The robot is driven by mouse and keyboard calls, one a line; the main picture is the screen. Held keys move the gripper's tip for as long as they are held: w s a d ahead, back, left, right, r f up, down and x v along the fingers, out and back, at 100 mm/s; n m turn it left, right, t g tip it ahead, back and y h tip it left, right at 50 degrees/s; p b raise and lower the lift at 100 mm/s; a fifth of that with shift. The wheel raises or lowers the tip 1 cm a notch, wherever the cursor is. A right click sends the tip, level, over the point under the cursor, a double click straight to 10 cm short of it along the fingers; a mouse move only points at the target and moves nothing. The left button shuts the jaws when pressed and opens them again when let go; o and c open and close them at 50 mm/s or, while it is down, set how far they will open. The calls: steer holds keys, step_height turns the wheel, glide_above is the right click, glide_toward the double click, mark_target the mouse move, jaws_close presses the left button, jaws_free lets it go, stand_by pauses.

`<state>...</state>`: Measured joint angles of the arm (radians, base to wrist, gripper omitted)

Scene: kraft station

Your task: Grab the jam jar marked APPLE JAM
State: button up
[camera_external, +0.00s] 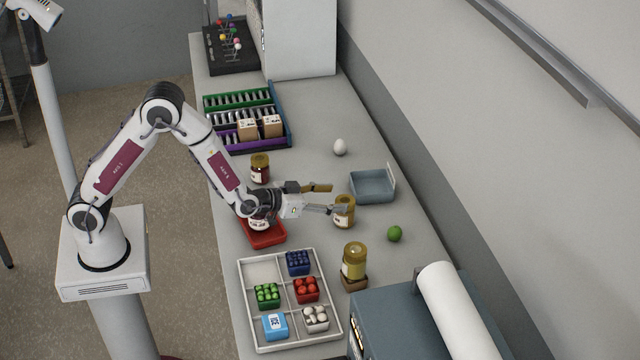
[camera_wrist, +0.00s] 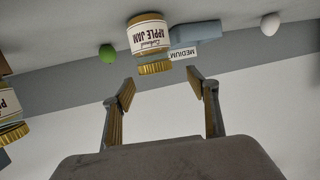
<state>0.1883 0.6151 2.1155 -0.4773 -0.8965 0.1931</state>
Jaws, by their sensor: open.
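The jar marked APPLE JAM (camera_wrist: 150,38) appears upside down in the wrist view, with a cream label and a gold lid. It lies just beyond my fingertips, slightly left of the middle of the gap. The jar near my gripper in the external view (camera_external: 345,212) appears to be this one, upright on the table. My gripper (camera_external: 332,199) is open and empty, pointing right toward the jar. In the wrist view my gripper (camera_wrist: 161,82) has its two fingers spread wide. One finger is close to the jar in the external view; I cannot tell if it touches.
A blue-grey bin (camera_external: 373,187) labelled MEDIUM in the wrist view stands behind the jar. A green ball (camera_external: 394,233) and a white egg (camera_external: 340,147) are nearby. Other jars stand on a wooden block (camera_external: 354,284), on the table (camera_external: 260,168) and in a red tray (camera_external: 270,241).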

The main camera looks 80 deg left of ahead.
mark_target(343, 201)
steer(key=shift+w+d+f, duration=0.1)
steer(key=shift+w+f, duration=0.6)
steer(key=shift+w, duration=0.25)
steer(key=shift+x, duration=1.25)
steer(key=shift+s, duration=0.1)
steer(key=c, duration=1.5)
